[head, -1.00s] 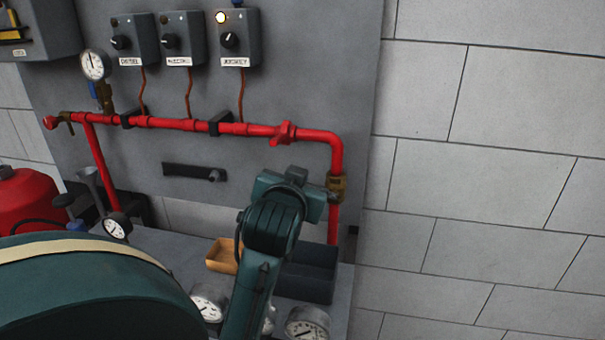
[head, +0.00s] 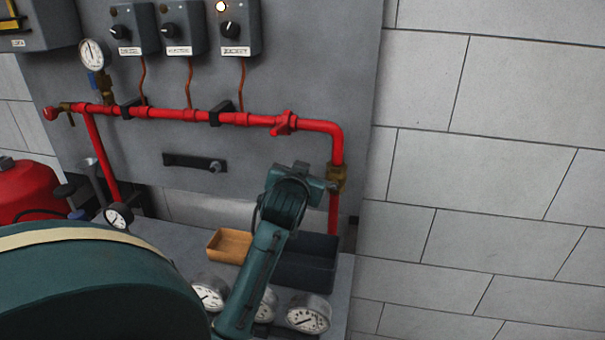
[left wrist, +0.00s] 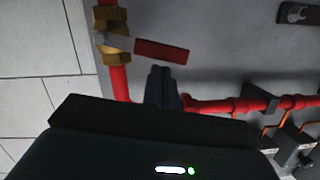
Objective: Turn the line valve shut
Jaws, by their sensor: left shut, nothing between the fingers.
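The line valve is a brass body (head: 337,178) on the vertical red pipe at the right end of the run. It also shows in the left wrist view (left wrist: 113,40), where its lever with a red grip (left wrist: 161,51) sticks out to the right, roughly crosswise to the pipe. My left gripper (left wrist: 165,80) is shut and empty, its fingertips just below the red grip in that view; I cannot tell whether they touch it. In the head view, my left wrist is just left of the valve and hides the lever and fingers. My right gripper is not in view.
The horizontal red pipe (head: 180,115) runs along the grey panel, with a red fitting (head: 284,122) near its bend. Below are a dark bin (head: 308,268), an orange tray (head: 230,246) and several gauges (head: 308,314). The block wall at right is clear.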

